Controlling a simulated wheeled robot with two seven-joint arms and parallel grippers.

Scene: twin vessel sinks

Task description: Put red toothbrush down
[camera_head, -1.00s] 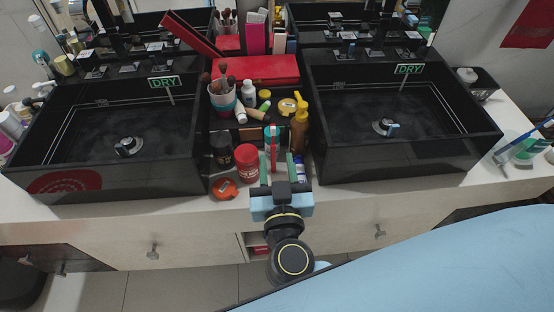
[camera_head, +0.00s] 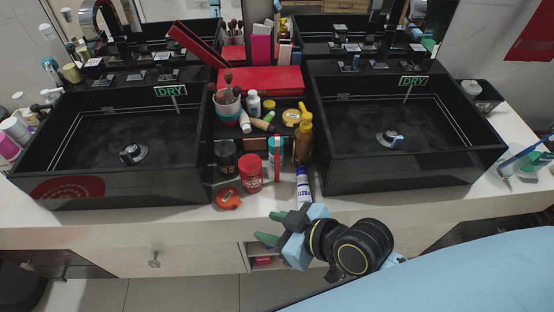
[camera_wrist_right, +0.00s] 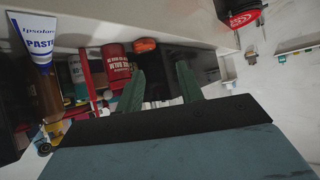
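The red toothbrush (camera_head: 277,163) shows as a thin upright red strip at the front of a white-and-teal cup (camera_head: 275,146) on the counter between the sinks. I cannot tell whether it stands in the cup or leans against it. My right gripper (camera_head: 270,228) is in front of the counter edge, below and apart from the toothbrush. Its green fingers are spread with nothing between them, as the right wrist view also shows (camera_wrist_right: 160,84). My left gripper is not in view.
A red jar (camera_head: 250,173), an orange round item (camera_head: 228,198), a paste tube (camera_head: 303,186) and an amber pump bottle (camera_head: 303,138) crowd around the cup. Black sinks stand left (camera_head: 120,190) and right (camera_head: 410,170). The front strip of white counter (camera_head: 170,220) is mostly clear.

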